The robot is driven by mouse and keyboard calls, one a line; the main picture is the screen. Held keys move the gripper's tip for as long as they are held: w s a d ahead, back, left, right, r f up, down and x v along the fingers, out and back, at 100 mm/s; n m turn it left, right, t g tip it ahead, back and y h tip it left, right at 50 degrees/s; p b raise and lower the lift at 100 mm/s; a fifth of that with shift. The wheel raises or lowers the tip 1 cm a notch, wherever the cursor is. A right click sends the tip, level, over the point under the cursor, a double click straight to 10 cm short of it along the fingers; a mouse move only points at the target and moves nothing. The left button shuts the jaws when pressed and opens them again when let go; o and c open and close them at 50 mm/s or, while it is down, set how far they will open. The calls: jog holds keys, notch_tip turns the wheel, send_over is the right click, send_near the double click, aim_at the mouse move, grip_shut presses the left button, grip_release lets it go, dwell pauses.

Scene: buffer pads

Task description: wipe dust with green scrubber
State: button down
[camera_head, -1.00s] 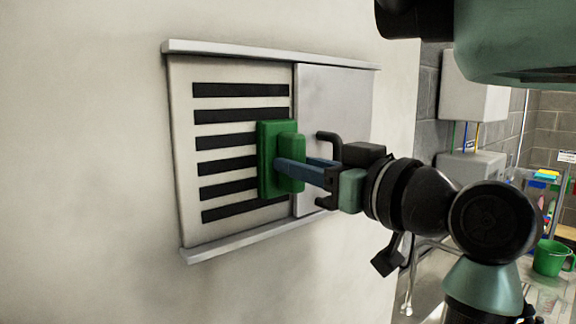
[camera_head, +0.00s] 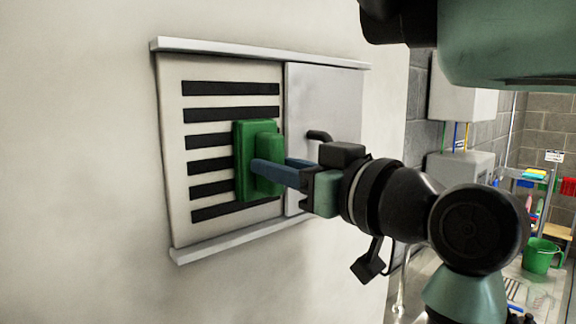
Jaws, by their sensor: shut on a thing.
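The green scrubber (camera_head: 243,160) is in front of the slatted vent panel (camera_head: 172,160) on the wall, over the right part of its dark slots. It looks pressed to the panel or very close; I cannot tell contact for sure. My gripper (camera_head: 268,172) is shut on the scrubber's raised green grip, with its blue fingers coming from the right. The scrubber stands upright. I cannot make out any dust on the panel, and the part behind the scrubber is hidden.
A grey sliding door (camera_head: 335,105) with a black handle (camera_head: 320,137) covers the right part of the opening, close by my gripper. Rails run above (camera_head: 255,53) and below it. A green bucket (camera_head: 541,256) and a shelf stand far right.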

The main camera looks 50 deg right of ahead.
jog(key=a, duration=0.2)
jog(key=w+a, duration=0.1)
jog(key=a, duration=0.2)
jog(key=w+a, duration=0.1)
jog(key=a, duration=0.1)
jog(key=shift+a, duration=0.15)
dwell(0.5)
jog(key=shift+v, duration=2.9)
jog(key=shift+s+p, duration=0.1)
jog(key=shift+p, duration=0.2)
jog(key=v, duration=0.2)
jog(key=shift+s, duration=0.4)
